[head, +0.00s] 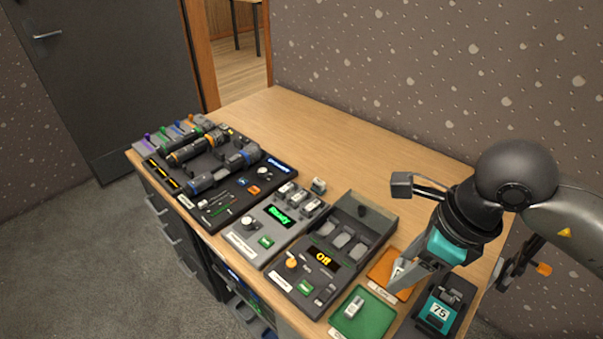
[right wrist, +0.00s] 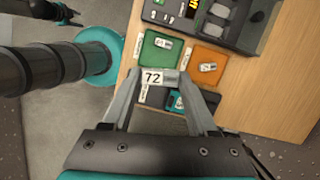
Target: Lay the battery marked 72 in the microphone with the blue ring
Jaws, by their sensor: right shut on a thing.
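My right gripper (head: 398,278) is shut on a small white battery marked 72 (right wrist: 152,78), held in front of the green and orange trays in the right wrist view. In the head view the battery is hard to make out at the fingertips. The microphone with the blue ring (head: 222,174) lies on a dark panel at left. Whether its battery bay is open is too small to tell. Another microphone with an orange ring (head: 185,154) lies behind it. My left gripper (right wrist: 60,14) shows small at the upper left of the right wrist view, its jaws unclear.
A green tray (head: 372,326) and an orange tray (head: 381,264) each hold a battery in the right wrist view. A teal unit showing 75 (head: 438,314) stands at right. A grey "Ready" unit (head: 250,250) and a dark "Off" unit (head: 295,297) stand between. The table's back (head: 330,145) is clear.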

